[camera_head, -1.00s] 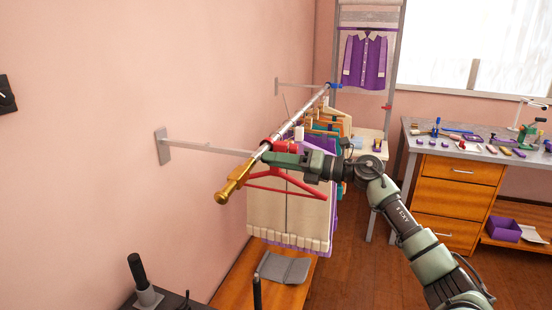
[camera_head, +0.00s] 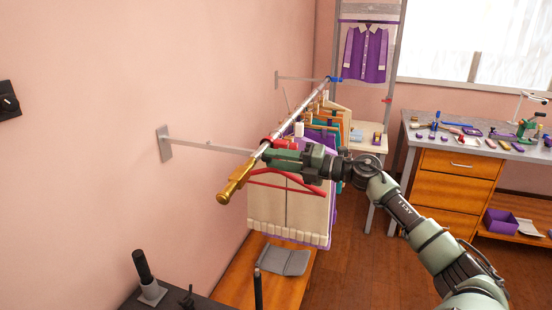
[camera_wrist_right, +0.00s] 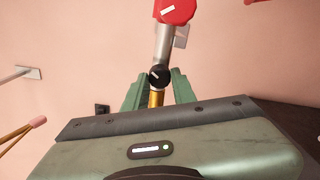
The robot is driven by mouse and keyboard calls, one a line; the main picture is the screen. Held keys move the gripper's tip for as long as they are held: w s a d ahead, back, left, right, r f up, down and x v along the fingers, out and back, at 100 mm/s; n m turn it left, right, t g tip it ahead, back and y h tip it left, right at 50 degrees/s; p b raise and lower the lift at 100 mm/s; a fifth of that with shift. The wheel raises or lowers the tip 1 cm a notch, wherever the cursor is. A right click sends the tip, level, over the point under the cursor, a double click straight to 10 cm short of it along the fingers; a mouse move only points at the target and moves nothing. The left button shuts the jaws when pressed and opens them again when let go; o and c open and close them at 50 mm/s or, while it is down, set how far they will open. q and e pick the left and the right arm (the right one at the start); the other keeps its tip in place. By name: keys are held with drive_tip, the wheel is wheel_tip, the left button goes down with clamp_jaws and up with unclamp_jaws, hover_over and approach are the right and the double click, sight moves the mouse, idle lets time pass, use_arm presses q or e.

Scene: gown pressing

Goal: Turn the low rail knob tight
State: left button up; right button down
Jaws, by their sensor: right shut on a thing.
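My right gripper (camera_head: 268,157) is at the near part of the clothes rail (camera_head: 292,124), by the gold end piece (camera_head: 233,184). In the right wrist view its green fingers (camera_wrist_right: 158,88) stand on both sides of a small black knob (camera_wrist_right: 159,75) with a white mark. The gripper is shut on this knob, where the silver tube meets the gold tube (camera_wrist_right: 156,98). In the head view the gripper hides the knob. A red collar (camera_wrist_right: 177,9) with a white mark sits farther along the rail. My left gripper is not in view.
A red hanger (camera_head: 290,181) and several garments (camera_head: 285,215) hang right below the gripper. A wall bracket (camera_head: 205,144) holds the rail from the left. A wooden bench (camera_head: 240,282) lies beneath. A workbench (camera_head: 460,160) with small tools stands at the right.

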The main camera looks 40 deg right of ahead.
drive_tip(key=c, duration=1.1)
unclamp_jaws()
drive_tip(key=shift+d, duration=0.1)
drive_tip(key=shift+c, duration=0.2)
drive_tip(key=b+v, duration=0.3)
drive_tip(key=v, duration=0.4)
drive_tip(key=shift+s+d, duration=0.2)
drive_tip(key=shift+s, duration=0.15)
